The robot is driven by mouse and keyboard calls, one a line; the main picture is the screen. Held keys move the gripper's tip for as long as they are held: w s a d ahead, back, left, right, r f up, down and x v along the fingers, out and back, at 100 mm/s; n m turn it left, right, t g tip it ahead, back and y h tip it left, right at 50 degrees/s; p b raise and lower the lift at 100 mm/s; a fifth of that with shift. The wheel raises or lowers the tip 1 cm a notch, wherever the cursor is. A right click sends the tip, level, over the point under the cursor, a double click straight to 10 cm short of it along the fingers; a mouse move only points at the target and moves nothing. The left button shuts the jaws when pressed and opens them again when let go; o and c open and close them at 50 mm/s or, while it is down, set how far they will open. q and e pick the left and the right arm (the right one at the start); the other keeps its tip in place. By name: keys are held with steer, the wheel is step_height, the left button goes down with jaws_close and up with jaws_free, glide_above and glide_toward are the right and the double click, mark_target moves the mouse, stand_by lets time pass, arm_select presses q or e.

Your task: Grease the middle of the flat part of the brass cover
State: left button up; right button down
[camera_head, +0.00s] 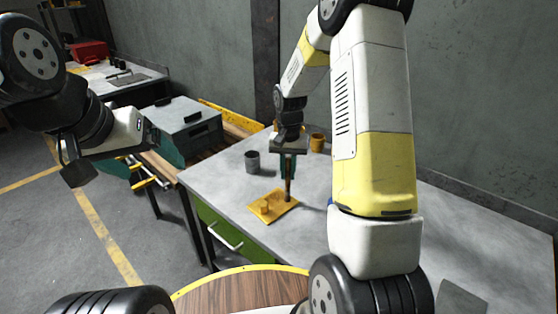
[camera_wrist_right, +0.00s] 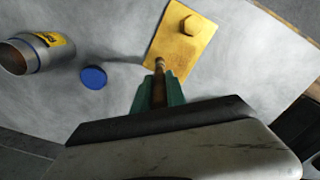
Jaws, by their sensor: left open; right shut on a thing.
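The brass cover (camera_head: 274,206) is a yellow flat plate on the grey table, with a raised stud toward its left side in the head view. It also shows in the right wrist view (camera_wrist_right: 185,45), with the stud near its upper right. My right gripper (camera_head: 288,160) is shut on a brush (camera_head: 288,190) with a brown handle, held upright, tip down over the plate's right part. In the right wrist view the brush (camera_wrist_right: 159,72) ends at the plate's near part; I cannot tell whether it touches. My left gripper (camera_head: 75,165) is open, empty, off the table at left.
A grey metal can (camera_head: 252,161) stands left of my right gripper; a yellow-brown cup (camera_head: 317,142) stands behind. In the right wrist view an open can with a yellow label (camera_wrist_right: 35,52) and a blue lid (camera_wrist_right: 93,77) lie left of the plate. A grey-green box (camera_head: 180,125) stands on a bench beyond.

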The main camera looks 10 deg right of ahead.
steer(key=shift+a, duration=0.15)
steer(key=shift+s+a+r, duration=0.1)
steer(key=shift+s+a, duration=0.1)
steer(key=shift+d, duration=0.1)
steer(key=shift+w+d, duration=0.45)
steer(key=shift+d, duration=0.15)
steer(key=shift+s+a, duration=0.5)
steer(key=shift+a, duration=0.25)
steer(key=shift+f, duration=0.2)
steer(key=shift+d, duration=0.1)
